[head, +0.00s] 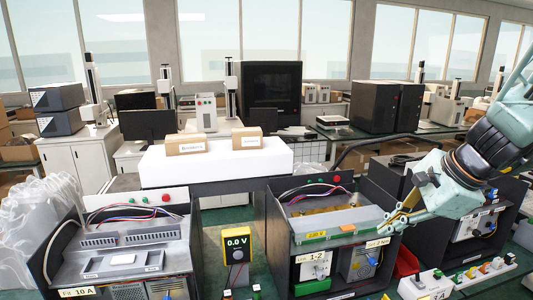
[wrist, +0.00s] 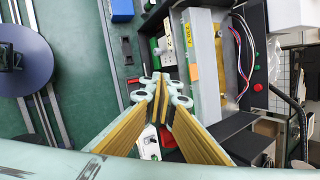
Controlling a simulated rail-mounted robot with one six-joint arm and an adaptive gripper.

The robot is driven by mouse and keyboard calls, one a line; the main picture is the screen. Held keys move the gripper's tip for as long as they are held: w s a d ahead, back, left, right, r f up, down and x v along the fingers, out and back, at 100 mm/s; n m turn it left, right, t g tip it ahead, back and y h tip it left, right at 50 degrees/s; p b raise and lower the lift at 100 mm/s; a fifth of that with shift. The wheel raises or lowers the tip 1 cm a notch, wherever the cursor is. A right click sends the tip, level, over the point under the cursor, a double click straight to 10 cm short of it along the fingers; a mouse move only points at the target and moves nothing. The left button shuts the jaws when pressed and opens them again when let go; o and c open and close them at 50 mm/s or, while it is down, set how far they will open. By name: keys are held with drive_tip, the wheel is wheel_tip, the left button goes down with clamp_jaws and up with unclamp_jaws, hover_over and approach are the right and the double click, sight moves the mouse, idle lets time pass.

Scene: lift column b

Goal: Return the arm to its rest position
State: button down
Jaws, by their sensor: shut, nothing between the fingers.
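My arm (head: 485,150) reaches in from the right in the head view, pale teal with dark joints. My gripper (head: 393,222) points down and left, near the right front corner of the middle open equipment case (head: 285,240). In the wrist view my gripper (wrist: 162,88) shows its yellow-padded fingers brought together at the tips, with nothing held. The middle case also shows in the wrist view, beyond and to the right of the fingers. Whether the fingertips touch the case's edge is not clear.
Another open case (head: 125,262) stands at the left, and a third is partly behind my arm. A yellow meter (head: 236,245) reading 0.0 V stands between cases. A white block (head: 215,165) carries two cardboard boxes behind.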

drive_tip(key=s+a+r+n+h+b, duration=0.15)
drive_tip(key=s+a+n, duration=0.25)
drive_tip(key=s, duration=0.4)
drive_tip(key=s+a+r+n+g, duration=0.1)
drive_tip(key=s+a+r+n, duration=0.3)
drive_tip(key=s, duration=0.4)
drive_tip(key=s+a+r+n+b, duration=0.1)
drive_tip(key=s+a+n, duration=0.4)
drive_tip(key=s, duration=0.2)
drive_tip(key=s+d+n+h+b, duration=0.1)
drive_tip(key=s+n, duration=0.4)
drive_tip(key=s, duration=0.5)
drive_tip(key=shift+d+f+h, duration=0.2)
drive_tip(key=shift+d+h, duration=0.35)
drive_tip(key=shift+d, duration=0.1)
drive_tip(key=shift+a, duration=0.1)
